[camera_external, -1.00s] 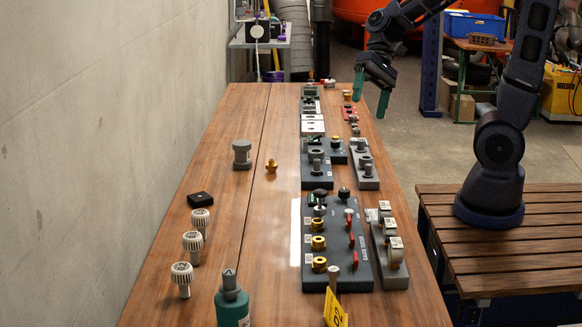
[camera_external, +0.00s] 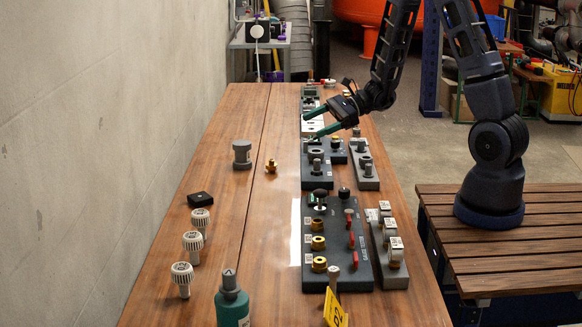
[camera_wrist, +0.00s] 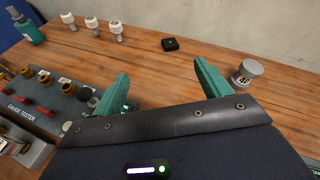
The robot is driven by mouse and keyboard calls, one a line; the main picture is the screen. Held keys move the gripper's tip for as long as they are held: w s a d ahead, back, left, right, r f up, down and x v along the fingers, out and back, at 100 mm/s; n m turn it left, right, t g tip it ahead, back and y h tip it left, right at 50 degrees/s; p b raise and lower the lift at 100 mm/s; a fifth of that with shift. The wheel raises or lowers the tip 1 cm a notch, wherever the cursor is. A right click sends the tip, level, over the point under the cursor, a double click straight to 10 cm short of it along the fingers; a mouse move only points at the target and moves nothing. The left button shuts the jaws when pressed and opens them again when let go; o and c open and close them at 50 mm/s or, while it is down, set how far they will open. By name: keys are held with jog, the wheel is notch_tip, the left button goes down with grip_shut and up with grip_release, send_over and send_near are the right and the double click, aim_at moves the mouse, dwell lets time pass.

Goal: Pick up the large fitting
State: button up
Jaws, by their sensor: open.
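A grey flanged cylinder (camera_external: 242,155), which looks like the large fitting, stands upright on the wooden bench left of centre. It also shows in the wrist view (camera_wrist: 247,73), just right of the right finger. A smaller brass fitting (camera_external: 271,166) stands to its right in the external view; I cannot see it in the wrist view. My gripper (camera_external: 306,128) has two green fingers spread apart with nothing between them. It is above the row of fixtures, pointing left, to the right of the grey fitting and beyond it. The fingers also show in the wrist view (camera_wrist: 160,72).
A black square block (camera_external: 200,200) and several white ribbed knobs (camera_external: 193,241) stand along the left side. A green bottle (camera_external: 232,305) is at the front. A dark fixture board (camera_external: 336,262) lies on the right. The bench's middle strip is mostly clear.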

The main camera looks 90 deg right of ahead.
jog(key=s+d+f+m+h, duration=0.4)
jog(key=d+f+m+h, duration=0.15)
jog(key=d+f, duration=0.35)
jog(key=m+h, duration=0.3)
jog(key=m, duration=0.1)
send_near(311, 151)
jog(key=shift+y, duration=0.25)
jog(key=shift+s+d+f+x, duration=0.1)
jog(key=shift+d+f+x, duration=0.1)
jog(key=shift+x, duration=1.55)
jog(key=shift+s+d+f+x, duration=0.1)
jog(key=shift+f+x, duration=0.05)
jog(key=shift+x, duration=1.65)
jog(key=shift+s+d+f+x, duration=0.15)
jog(key=shift+f+x, duration=0.05)
jog(key=shift+x, duration=1.55)
jog(key=c, duration=1.1)
jog(key=shift+r, duration=0.1)
